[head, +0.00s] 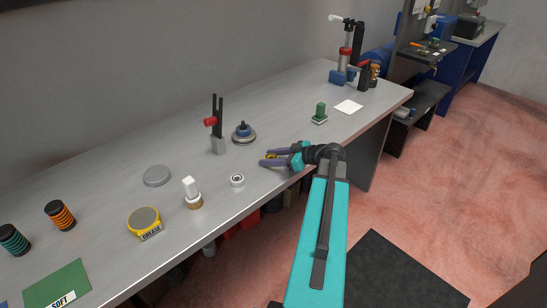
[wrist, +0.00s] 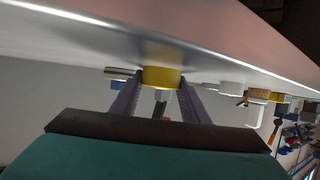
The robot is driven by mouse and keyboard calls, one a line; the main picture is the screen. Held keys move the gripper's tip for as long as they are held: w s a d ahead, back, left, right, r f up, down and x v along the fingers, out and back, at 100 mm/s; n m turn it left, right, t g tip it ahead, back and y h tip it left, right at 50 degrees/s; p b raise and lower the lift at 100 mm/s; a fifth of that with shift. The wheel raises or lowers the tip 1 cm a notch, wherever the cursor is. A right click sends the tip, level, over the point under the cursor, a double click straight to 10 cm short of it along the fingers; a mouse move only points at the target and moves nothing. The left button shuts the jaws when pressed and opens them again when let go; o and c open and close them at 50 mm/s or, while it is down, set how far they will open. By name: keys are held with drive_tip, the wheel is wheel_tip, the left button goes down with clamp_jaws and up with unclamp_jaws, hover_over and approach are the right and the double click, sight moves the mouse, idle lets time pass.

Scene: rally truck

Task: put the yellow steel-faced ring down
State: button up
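The yellow steel-faced ring (head: 271,156) is between the fingertips of my gripper (head: 268,158), near the front edge of the grey bench (head: 110,212). In the wrist view, which looks upside down, the yellow ring (wrist: 161,77) sits between the two purple fingers, one on each side. My gripper (wrist: 160,88) appears shut on it. The ring is very close to the bench top, with a yellow reflection beside it. I cannot tell whether it touches. Its steel face is not clear.
A white ring (head: 237,180), a white-topped brush-like item (head: 192,192) and a grease tin (head: 145,221) stand to the left. A dark post tool (head: 217,130) and a blue-topped round part (head: 243,132) stand behind. A green stamp-like item (head: 320,113) stands right. Bare bench lies between them.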

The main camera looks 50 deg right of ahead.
drive_tip(key=o, duration=0.4)
drive_tip(key=shift+o, duration=0.2)
drive_tip(key=shift+r+p, duration=0.25)
drive_tip(key=shift+p, duration=0.15)
drive_tip(key=b+v, duration=0.4)
drive_tip(key=v, duration=0.8)
drive_tip(key=shift+f, duration=0.1)
